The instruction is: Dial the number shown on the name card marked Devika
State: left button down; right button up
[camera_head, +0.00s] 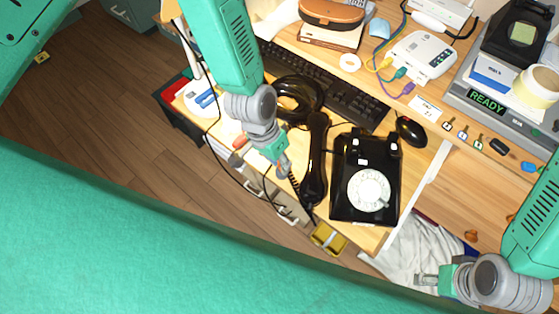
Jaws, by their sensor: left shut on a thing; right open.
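A black rotary phone (347,205) with a white dial (368,188) stands near the desk's front edge, its cradle bare. Its black handset (318,150) is off the cradle, to the left of the phone. My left gripper (283,172) is just left of the handset, by the coiled cord (294,187). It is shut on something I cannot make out. My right gripper (426,280) is open and empty, low at the right, apart from the phone. A small white card (425,108) lies below the router; its writing is too small to read, so I cannot tell whether it says Devika.
A keyboard (350,103), mouse (411,130) and black headphones (298,98) lie behind the phone. A white router (421,55) with cables stands farther back. A grey device with a READY display (487,101) is at the right. Several tagged keys lie before it.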

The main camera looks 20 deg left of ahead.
pick_arm(q)
jog(key=shift+f, duration=0.4)
jog(key=c, duration=1)
grip_release()
jog(key=shift+r, duration=0.1)
jog(key=v, duration=1.1)
jog(key=shift+a+r, duration=0.2)
jog(key=shift+r, duration=0.15)
